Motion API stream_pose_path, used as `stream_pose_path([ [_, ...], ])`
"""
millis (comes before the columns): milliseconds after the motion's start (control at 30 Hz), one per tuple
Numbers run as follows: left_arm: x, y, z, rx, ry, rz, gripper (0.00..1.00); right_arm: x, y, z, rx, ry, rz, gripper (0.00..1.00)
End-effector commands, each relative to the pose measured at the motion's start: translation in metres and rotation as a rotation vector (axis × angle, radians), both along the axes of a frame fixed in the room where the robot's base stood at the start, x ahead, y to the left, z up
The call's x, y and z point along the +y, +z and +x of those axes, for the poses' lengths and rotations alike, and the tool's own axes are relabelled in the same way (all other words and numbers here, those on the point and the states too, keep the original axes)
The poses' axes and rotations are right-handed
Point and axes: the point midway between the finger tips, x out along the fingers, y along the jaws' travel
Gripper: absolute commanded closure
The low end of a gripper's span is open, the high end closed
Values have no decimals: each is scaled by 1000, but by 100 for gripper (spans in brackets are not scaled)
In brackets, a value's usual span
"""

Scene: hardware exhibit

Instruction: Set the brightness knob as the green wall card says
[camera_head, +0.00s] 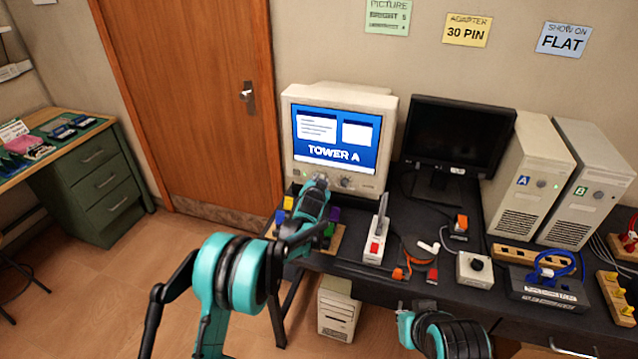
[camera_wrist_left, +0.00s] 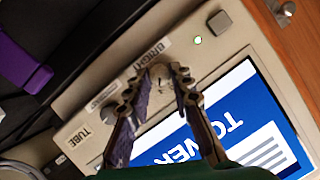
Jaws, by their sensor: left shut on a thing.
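The green wall card (camera_head: 388,16) hangs at the top of the head view and reads PICTURE and BRIGHT, with what looks like a 5. The beige tube monitor (camera_head: 388,140) is lit and shows TOWER A. In the left wrist view the brightness knob (camera_wrist_left: 160,75) sits on its bezel beside the BRIGHT label (camera_wrist_left: 153,52). My left gripper (camera_wrist_left: 168,80) is shut on this knob, one finger on each side; it also shows in the head view (camera_head: 318,184), where it hides the knob. The knob's pointer is hard to read. My right gripper (camera_head: 408,316) is low in the head view, its fingers unclear.
A second knob (camera_wrist_left: 102,97) sits close beside my left finger, near the TUBE label (camera_wrist_left: 80,137). A square button (camera_wrist_left: 228,22) is on the other side. A dark flat monitor (camera_head: 458,135), two towers and loose cables crowd the desk to the right.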

Motion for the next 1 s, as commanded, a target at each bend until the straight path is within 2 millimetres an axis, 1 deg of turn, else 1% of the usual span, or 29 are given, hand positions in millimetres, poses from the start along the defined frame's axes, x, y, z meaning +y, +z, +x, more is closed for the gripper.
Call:
stream_pose_path([
  [300,-4,-4,-1,-94,-3,285,100,0,-13,0,0,0,0,100],
  [600,-5,-6,-1,-170,-2,523,100,0,-25,0,0,0,0,100],
  [800,-5,-6,-2,-206,-1,631,100,0,-30,0,0,0,0,100],
  [1000,-5,-6,-2,-227,-1,695,100,0,-33,0,0,0,0,100],
])
